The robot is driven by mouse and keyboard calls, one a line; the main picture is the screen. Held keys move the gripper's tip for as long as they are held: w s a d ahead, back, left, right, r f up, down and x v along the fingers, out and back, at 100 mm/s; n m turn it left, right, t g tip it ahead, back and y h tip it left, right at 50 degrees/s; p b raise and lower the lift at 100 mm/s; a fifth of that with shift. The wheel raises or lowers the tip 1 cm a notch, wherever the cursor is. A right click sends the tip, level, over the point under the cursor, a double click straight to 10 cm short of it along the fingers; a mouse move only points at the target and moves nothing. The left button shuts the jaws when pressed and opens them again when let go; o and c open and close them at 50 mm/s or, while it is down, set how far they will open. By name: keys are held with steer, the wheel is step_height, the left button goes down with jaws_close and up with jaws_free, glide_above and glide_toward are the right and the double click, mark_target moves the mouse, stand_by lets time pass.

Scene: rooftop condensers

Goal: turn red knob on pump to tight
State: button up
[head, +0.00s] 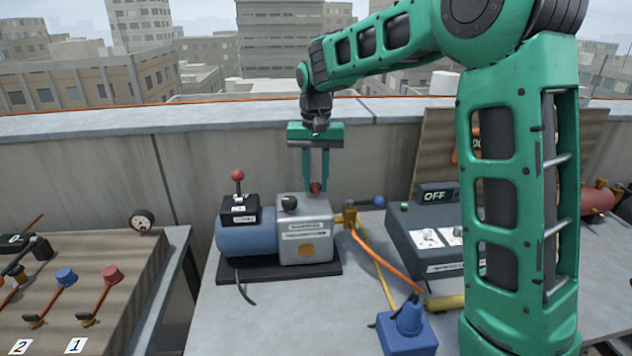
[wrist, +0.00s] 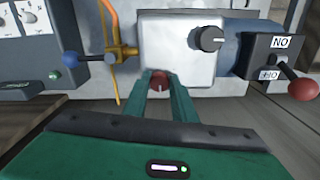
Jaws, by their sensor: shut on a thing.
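The pump (head: 306,236) is a grey box joined to a blue cylinder on a dark base, on the grey table. The red knob (head: 316,188) sits at the pump's top rear edge, and it also shows in the wrist view (wrist: 160,80). My gripper (head: 315,186) points straight down from above, its two green fingers on either side of the red knob. In the wrist view the fingertips (wrist: 160,84) are shut on it. A pale mark shows on the knob's top. The fingers hide the knob's sides.
A black knob (head: 289,203) and a red-ball lever (head: 238,176) stand on the pump left of my gripper. A blue-handled valve (head: 378,202) and hoses are at right. A control box (head: 430,240) reads OFF. A low wall (head: 80,165) runs behind.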

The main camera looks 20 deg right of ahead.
mark_target(315, 185)
steer(key=shift+w+r+m, duration=0.15)
steer(key=shift+w+m, duration=0.05)
steer(key=shift+m, duration=0.4)
steer(key=o, duration=1)
steer(key=shift+s, duration=0.1)
steer(key=shift+o, duration=0.2)
step_height(315, 185, up, 11)
steer(key=shift+f, duration=0.2)
